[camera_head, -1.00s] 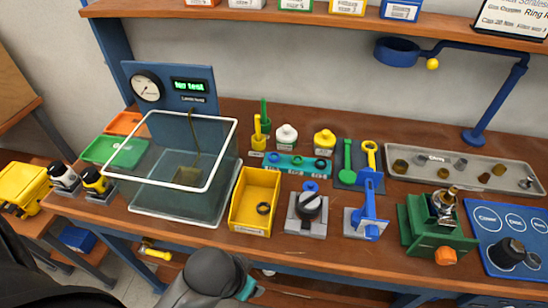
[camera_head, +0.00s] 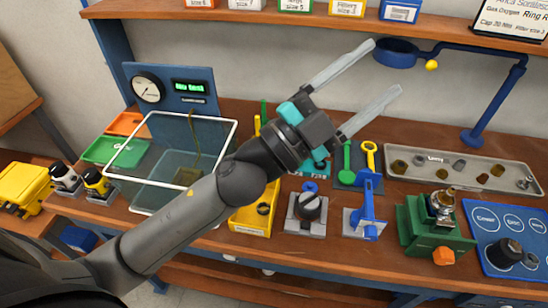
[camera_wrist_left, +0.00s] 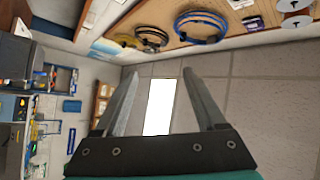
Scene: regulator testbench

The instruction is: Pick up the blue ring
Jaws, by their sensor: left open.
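A small blue round piece (camera_head: 310,186), which may be the blue ring, sits at the back of a grey block with a black knob in the head view. A teal strip (camera_head: 318,167) with small rings lies behind it, mostly hidden by my left gripper. My left gripper (camera_head: 384,67) is open and empty, raised high above the bench and pointing to the upper right. In the left wrist view its two fingers (camera_wrist_left: 161,74) are apart with nothing between them. Large blue coils (camera_wrist_left: 201,28) hang on a board there. My right gripper is not in view.
A glass tank (camera_head: 150,180) and yellow bin (camera_head: 245,219) stand left of the block. A blue stand (camera_head: 367,207), green fixture (camera_head: 432,232) and grey tray (camera_head: 468,172) stand to its right. A blue holder arm (camera_head: 505,95) and shelf (camera_head: 300,17) are at the back.

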